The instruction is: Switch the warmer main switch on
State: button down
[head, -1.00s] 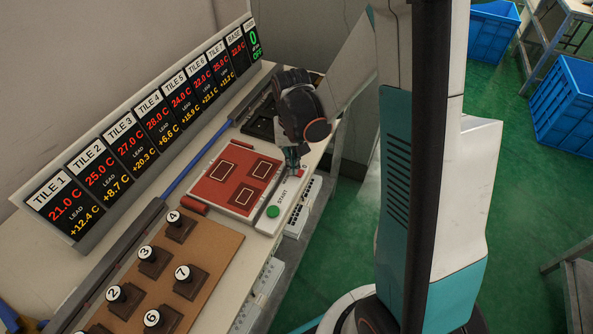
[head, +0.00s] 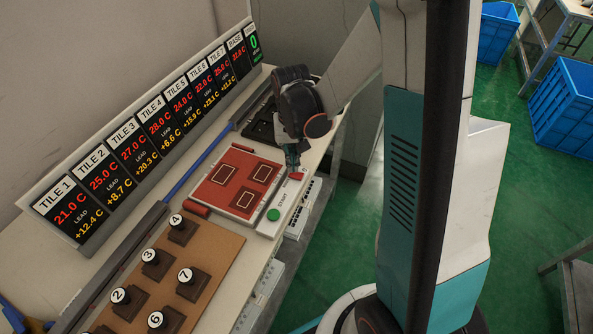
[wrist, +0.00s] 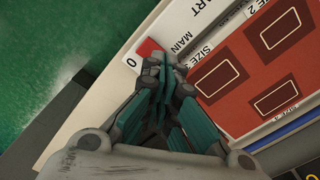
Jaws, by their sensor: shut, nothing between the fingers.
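The main switch is a small red rocker (head: 297,176) at the far end of the white control strip (head: 262,226). In the wrist view the red switch (wrist: 149,47) lies just beyond my fingertips, between the printed "0" and the word MAIN. My gripper (head: 292,168) is shut and empty, pointing down at the strip beside the switch. It also shows in the wrist view (wrist: 160,68), where the fingers cover part of the switch. I cannot tell whether they touch it. The last display panel (head: 254,46) reads a green 0 and OFF.
A green START button (head: 274,214) sits on the near end of the strip. A red mat with outlined rectangles (head: 222,195) lies beside it. Numbered knobs stand on a brown board (head: 222,250). Display panels (head: 80,207) line the back. Blue crates (head: 570,115) stand on the floor.

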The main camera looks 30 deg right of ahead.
jog(key=shift+r+p, duration=1.15)
jog(key=shift+r, duration=0.75)
jog(key=shift+r, duration=0.1)
notch_tip(320, 180, up, 11)
jog(key=n+t, duration=0.2)
jog(key=t, duration=0.1)
send_over(292, 174)
jog(key=s+a, duration=0.3)
jog(key=s, duration=0.2)
jog(key=s+a+r+n+t, duration=0.2)
jog(key=s+r+t, duration=0.2)
jog(key=s+r, duration=0.3)
jog(key=shift+s+a, duration=0.2)
jog(key=shift+s, duration=0.85)
jog(key=shift+a+f, duration=0.1)
jog(key=shift+a, duration=0.05)
